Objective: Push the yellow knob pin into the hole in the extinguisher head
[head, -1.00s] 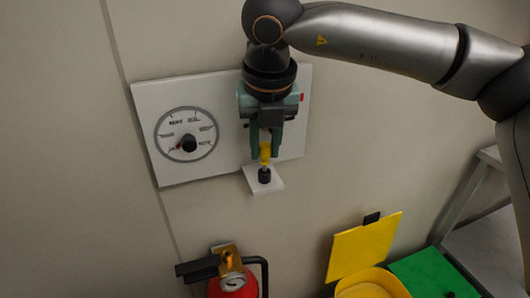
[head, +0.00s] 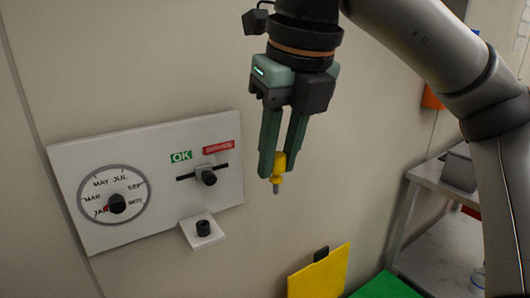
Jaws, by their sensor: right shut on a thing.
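The yellow knob pin (head: 278,168) is held between the fingertips of my right gripper (head: 272,166), with its grey metal tip pointing down. My right gripper is shut on the pin's yellow knob, in the air in front of the wall, right of the white panel. The extinguisher and its head are out of view now, so the hole is not visible. My left gripper is not in view.
A white panel (head: 75,225) on the wall carries a month dial (head: 112,190) and a slider knob (head: 206,175) by OK and red labels. Below is a small white shelf with a black socket (head: 203,228). A yellow lid (head: 320,275) and metal table (head: 440,200) stand right.

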